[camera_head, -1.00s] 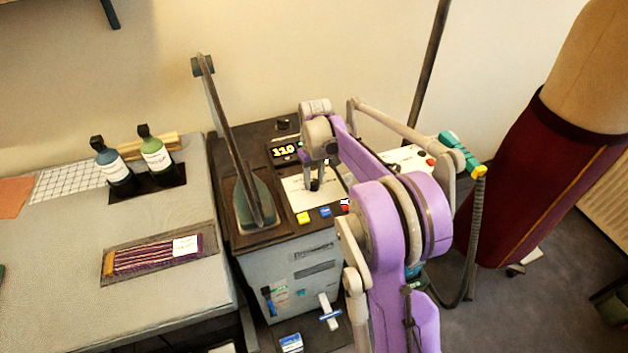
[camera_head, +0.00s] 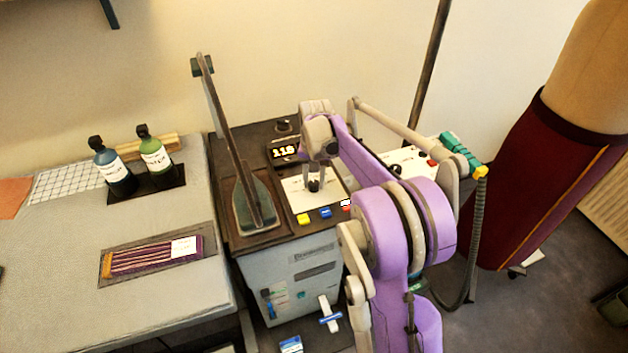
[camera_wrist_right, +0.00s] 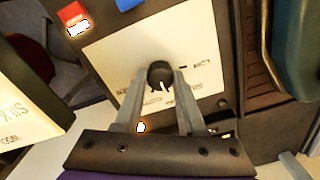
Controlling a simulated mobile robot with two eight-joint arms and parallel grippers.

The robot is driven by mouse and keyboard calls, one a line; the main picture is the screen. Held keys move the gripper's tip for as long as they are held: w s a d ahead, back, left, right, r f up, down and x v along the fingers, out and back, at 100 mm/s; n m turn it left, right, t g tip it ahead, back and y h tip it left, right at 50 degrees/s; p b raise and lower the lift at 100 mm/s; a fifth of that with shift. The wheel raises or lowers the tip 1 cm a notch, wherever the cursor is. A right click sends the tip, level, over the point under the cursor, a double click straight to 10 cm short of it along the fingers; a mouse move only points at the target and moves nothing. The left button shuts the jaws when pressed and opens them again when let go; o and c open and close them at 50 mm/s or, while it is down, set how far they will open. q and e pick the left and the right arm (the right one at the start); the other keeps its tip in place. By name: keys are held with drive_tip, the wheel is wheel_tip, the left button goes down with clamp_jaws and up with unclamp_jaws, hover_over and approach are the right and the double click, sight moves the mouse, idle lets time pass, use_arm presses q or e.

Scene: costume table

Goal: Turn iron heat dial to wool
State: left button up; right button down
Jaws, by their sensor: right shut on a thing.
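The iron heat dial (camera_wrist_right: 158,73) is a small black knob with a white pointer mark, on a white label plate of the station. In the wrist view its pointer aims down, slightly right. My right gripper (camera_wrist_right: 161,82) is shut on the dial, a finger on each side. In the head view, the right gripper (camera_head: 314,184) reaches down to the dial from above. A display (camera_head: 284,152) shows yellow digits starting with 11; the last is unclear. The iron (camera_head: 257,205) rests left of the plate. My left gripper is not in view.
Yellow (camera_head: 303,218), blue (camera_head: 326,212) and red buttons line the plate's front edge. Another black knob (camera_head: 283,125) sits behind the display. Two bottles (camera_head: 156,156) stand on the grey table at left. A maroon dress form (camera_head: 545,180) stands at right.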

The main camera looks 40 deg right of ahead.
sight(314, 183)
idle(0.4)
drive_tip(key=c, duration=0.5)
unclamp_jaws()
wheel_tip(314, 183, up, 11)
drive_tip(key=shift+p, duration=0.35)
drive_tip(key=shift+f, duration=0.1)
drive_tip(key=shift+s, duration=0.1)
